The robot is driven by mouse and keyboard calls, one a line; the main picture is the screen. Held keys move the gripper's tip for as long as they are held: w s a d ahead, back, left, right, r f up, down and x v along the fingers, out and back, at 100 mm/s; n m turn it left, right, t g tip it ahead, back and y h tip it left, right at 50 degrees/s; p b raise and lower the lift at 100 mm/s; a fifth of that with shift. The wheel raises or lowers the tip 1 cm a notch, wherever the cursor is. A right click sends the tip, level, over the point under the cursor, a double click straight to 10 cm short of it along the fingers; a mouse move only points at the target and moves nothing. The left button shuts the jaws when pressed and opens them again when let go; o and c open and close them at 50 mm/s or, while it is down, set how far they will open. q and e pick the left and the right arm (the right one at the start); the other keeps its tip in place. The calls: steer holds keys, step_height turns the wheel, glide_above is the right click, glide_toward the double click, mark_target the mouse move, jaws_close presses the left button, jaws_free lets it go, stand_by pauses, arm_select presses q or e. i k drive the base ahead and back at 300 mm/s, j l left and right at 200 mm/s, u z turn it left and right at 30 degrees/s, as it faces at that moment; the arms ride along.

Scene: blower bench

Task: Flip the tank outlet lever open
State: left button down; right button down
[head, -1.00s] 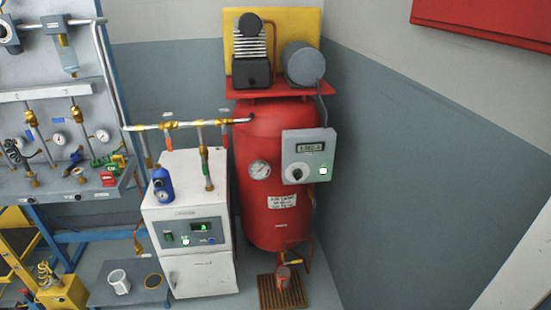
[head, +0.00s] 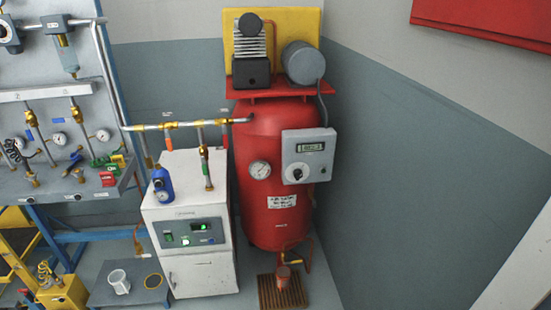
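The red tank (head: 270,205) stands upright in the middle, with the compressor (head: 252,55) and a grey motor (head: 304,63) on top. A silver outlet pipe (head: 213,122) leaves its upper left side and runs left through brass fittings (head: 170,125). A small orange lever (head: 169,144) hangs down below one brass fitting. Neither of my grippers is in view.
The white dryer cabinet (head: 190,275) stands left of the tank, with a blue filter (head: 162,184) at its front left. A grey control box (head: 308,155) is on the tank's front. The valve panel (head: 45,95) is far left. Free floor lies right of the wooden drain grate (head: 283,293).

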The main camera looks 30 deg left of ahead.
mark_target(225, 137)
steer(key=u, duration=1.45)
steer(key=i+z, duration=0.3)
steer(key=i, duration=0.35)
